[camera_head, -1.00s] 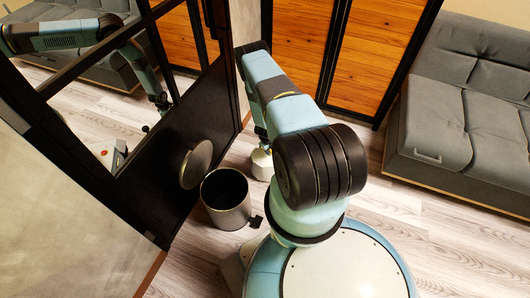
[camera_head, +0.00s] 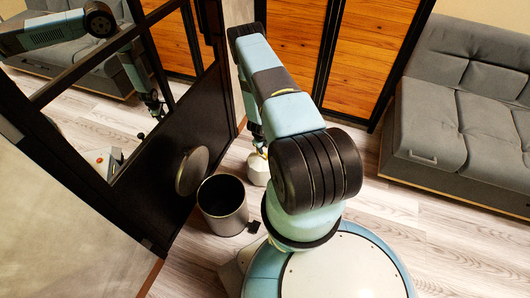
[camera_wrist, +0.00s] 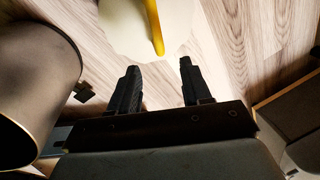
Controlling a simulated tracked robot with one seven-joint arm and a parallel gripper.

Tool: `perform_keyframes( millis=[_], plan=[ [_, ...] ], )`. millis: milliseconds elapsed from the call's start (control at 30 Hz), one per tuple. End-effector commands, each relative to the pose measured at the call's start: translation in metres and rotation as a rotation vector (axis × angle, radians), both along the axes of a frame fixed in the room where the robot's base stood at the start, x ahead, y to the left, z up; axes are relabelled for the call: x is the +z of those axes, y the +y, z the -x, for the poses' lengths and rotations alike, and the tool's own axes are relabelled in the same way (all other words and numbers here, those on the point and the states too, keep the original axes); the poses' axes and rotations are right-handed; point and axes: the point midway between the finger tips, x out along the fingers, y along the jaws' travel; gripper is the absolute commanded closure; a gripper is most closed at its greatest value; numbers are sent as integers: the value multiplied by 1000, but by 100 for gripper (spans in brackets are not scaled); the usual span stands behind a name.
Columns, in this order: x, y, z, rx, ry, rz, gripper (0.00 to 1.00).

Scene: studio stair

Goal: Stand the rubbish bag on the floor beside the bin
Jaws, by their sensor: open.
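The rubbish bag (camera_head: 257,170) is pale cream and shows beside the bin, on its far right side, partly hidden by my arm. In the wrist view the bag (camera_wrist: 122,27) lies just beyond the fingertips, with a yellow tie strip on top. My gripper (camera_wrist: 158,68) is open and empty, its two dark fingers pointing at the bag with floor showing between them. The bin (camera_head: 222,207) is a grey cylinder with its round lid raised; it also shows at the left of the wrist view (camera_wrist: 35,85).
A dark-framed mirror panel (camera_head: 155,180) rises left of the bin. Wooden panelled doors (camera_head: 375,55) stand behind. A grey sofa (camera_head: 460,120) is at the right. Pale plank floor (camera_head: 385,200) is clear between my base and the sofa.

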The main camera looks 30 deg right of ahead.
Motion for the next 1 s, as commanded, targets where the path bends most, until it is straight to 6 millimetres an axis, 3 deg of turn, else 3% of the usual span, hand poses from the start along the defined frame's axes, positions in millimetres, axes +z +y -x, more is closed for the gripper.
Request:
perform_keyframes(
  millis=[200, 400, 1000],
  plan=[
    [35, 6, 1, -1, -1, 0, 52],
    [54, 10, 3, -1, 0, 0, 52],
    [62, 12, 4, -1, 0, 0, 52]
  ],
)
